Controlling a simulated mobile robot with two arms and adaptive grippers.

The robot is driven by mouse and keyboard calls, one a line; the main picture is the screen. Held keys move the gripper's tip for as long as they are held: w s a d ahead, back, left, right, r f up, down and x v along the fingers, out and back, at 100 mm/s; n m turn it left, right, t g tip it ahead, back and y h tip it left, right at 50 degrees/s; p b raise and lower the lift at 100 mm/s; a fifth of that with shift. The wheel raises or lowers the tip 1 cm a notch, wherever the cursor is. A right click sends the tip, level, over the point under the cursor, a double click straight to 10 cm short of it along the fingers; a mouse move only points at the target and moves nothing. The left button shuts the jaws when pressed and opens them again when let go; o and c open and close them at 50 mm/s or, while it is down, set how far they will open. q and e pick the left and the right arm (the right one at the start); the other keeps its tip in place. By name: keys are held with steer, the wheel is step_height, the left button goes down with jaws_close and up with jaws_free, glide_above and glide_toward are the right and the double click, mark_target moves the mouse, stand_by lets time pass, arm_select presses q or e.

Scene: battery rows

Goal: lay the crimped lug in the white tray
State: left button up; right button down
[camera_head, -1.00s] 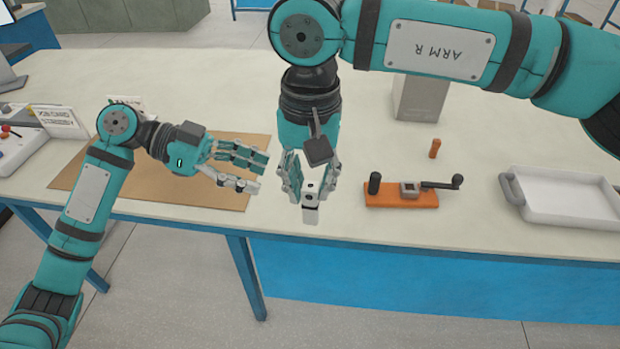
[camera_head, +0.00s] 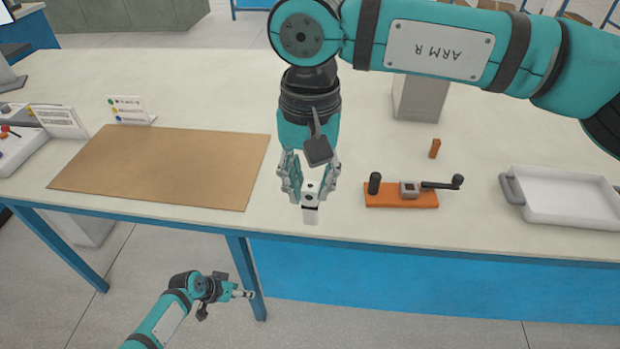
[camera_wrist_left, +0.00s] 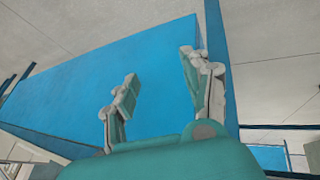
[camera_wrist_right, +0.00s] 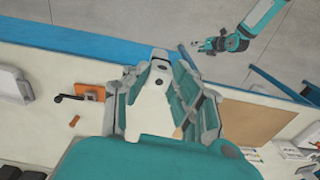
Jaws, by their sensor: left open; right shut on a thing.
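My right gripper (camera_head: 309,188) is shut on a pale, whitish piece (camera_head: 311,213) with dark round spots, over the table's front edge. The piece also shows between the fingers in the right wrist view (camera_wrist_right: 156,100). I cannot tell for sure that it is the crimped lug. The white tray (camera_head: 570,203), with grey handles, is at the far right of the table and looks empty. It is partly seen in the right wrist view (camera_wrist_right: 9,84). My left gripper (camera_head: 243,293) is open and empty, low in front of the table; its spread fingers show in the left wrist view (camera_wrist_left: 158,88).
An orange-based tool (camera_head: 402,201) with a black crank lies between my right gripper and the tray. A grey block (camera_head: 420,100) stands farther back. The brown mat (camera_head: 165,165) at left is bare.

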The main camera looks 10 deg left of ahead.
arm_select(q)
steer(key=s+d+f+g+y, duration=0.1)
steer(key=s+f, duration=0.5)
steer(key=s, duration=0.6)
steer(key=s+d+f+m+g+y, duration=0.1)
steer(key=s+f, duration=0.6)
steer(key=s, duration=0.6)
steer(key=s+d+f+g+y, duration=0.1)
steer(key=s+d+f, duration=0.1)
steer(key=s+f, duration=0.5)
steer(key=s, duration=0.5)
steer(key=shift+s+g+y, duration=0.3)
steer(key=shift+s+y, duration=0.05)
steer(key=shift+y, duration=0.05)
